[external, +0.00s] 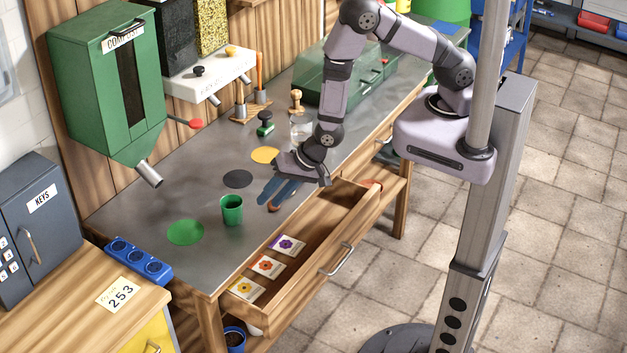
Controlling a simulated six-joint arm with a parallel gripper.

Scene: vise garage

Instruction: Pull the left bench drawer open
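The left bench drawer (318,283) is a wooden drawer at the near end of the bench front. It stands pulled well out, with its inside showing and a metal bar handle (337,260) on its front. Several seed packets with flower pictures lie in its near part. My gripper (272,196) is above the bench top near the drawer's back edge, apart from the handle. Its dark blue fingers point left and down. The gap between them is too small to judge, and an orange-brown bit shows by the tips.
A green cup (231,210) stands on the metal bench top (175,265), near green, dark and yellow discs. A clear glass (301,131) stands behind my gripper. A green dispenser (110,85) hangs over the left side. The tiled floor before the drawer is clear.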

